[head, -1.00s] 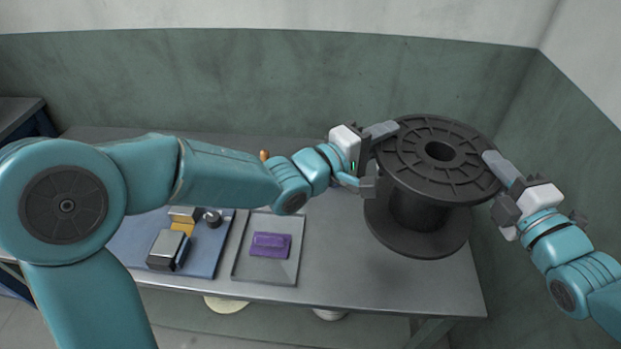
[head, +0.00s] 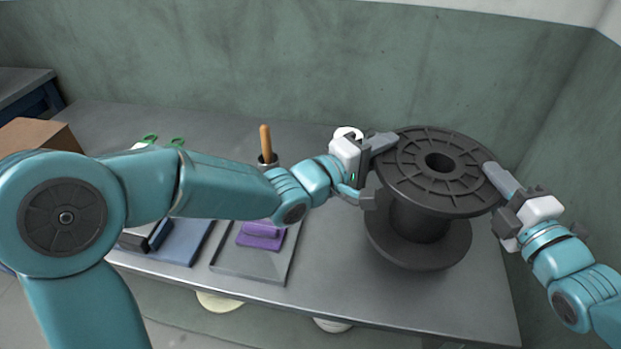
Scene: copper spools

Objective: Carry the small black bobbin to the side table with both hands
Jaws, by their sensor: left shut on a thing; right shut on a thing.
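The black bobbin (head: 420,228) is upright at the right part of the grey table, with a round spoked top flange and a hole in its middle. My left gripper (head: 378,168) is shut on the left edge of its top flange. My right gripper (head: 498,195) is shut on the right edge of the same flange. I cannot tell whether the lower flange touches the table or hangs just above it. Another table (head: 22,82), dark blue and grey, shows at the far left; I cannot tell whether it is the side table.
The grey table (head: 330,270) bears a clear tray (head: 240,268) with a purple block (head: 262,236), a blue mat (head: 190,246), and a wooden-handled tool in a holder (head: 265,143). A cardboard box (head: 40,134) stands at left. Walls close off the back and right.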

